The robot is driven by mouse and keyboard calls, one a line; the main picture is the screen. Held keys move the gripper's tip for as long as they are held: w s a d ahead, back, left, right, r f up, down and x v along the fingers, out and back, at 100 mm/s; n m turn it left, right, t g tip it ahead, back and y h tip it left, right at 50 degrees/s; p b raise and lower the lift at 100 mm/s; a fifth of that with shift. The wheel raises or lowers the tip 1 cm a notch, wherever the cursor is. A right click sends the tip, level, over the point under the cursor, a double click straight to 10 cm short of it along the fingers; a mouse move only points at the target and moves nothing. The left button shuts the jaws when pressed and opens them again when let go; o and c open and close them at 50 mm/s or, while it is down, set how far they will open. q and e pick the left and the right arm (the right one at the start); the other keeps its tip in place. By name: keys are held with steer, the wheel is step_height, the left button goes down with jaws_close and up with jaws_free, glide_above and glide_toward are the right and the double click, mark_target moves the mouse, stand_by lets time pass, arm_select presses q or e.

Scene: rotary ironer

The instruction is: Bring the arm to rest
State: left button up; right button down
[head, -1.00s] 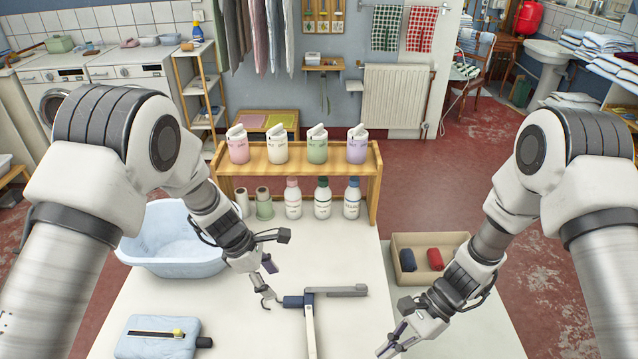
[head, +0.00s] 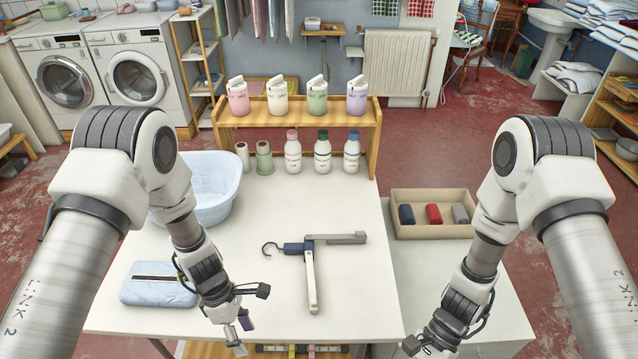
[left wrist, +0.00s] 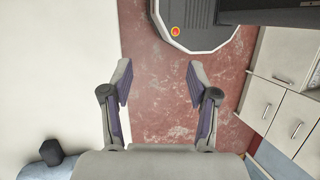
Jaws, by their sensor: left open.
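My left gripper (head: 240,333) is low at the front edge of the white table (head: 362,310), in front of the light-blue folded piece and left of the folding hanger. In the left wrist view its two fingers (left wrist: 158,84) are spread apart with nothing between them. Red floor shows beneath them, and the table lies to the left. My right gripper (head: 415,346) is at the bottom of the head view, in front of the side table. Its fingertips are small and partly cut off, so its opening is unclear.
A folding hanger (head: 310,270) with a hook lies mid-table. A light-blue folded piece (head: 155,290) lies left, a blue basin (head: 215,200) behind it. A wooden shelf (head: 300,117) with bottles stands at the back. A cardboard box (head: 435,229) of rolled cloths sits right.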

steer(key=s+d+f+n+h+b, duration=0.4)
steer(key=s+d+f+n+h, duration=0.2)
steer(key=s+d+f, duration=0.4)
arm_select(q)
steer(key=s+a+f+m+y, duration=0.1)
steer(key=s+a+f+m, duration=0.25)
steer(key=s, duration=0.35)
steer(key=s+a+f+m+y, duration=0.1)
steer(key=s+a+f+m, duration=0.25)
steer(key=s, duration=0.25)
steer(key=s+a+f+m+y, duration=0.2)
steer(key=s+a+m, duration=0.15)
steer(key=s, duration=0.35)
steer(key=w+m+t, duration=0.1)
steer(key=m, duration=0.1)
steer(key=w+d+m+t, duration=0.1)
steer(key=m, duration=0.2)
steer(key=w+d+m+t+h, duration=0.1)
steer(key=w+m, duration=0.1)
steer(key=shift+r, duration=0.35)
arm_select(e)
steer(key=w+f+n+t, duration=0.1)
steer(key=w+n+t, duration=0.4)
steer(key=w+t, duration=0.1)
steer(key=shift+w+a+n+t, duration=0.3)
steer(key=shift+a+t, duration=0.05)
steer(key=shift+t, duration=0.05)
steer(key=shift+s, duration=0.1)
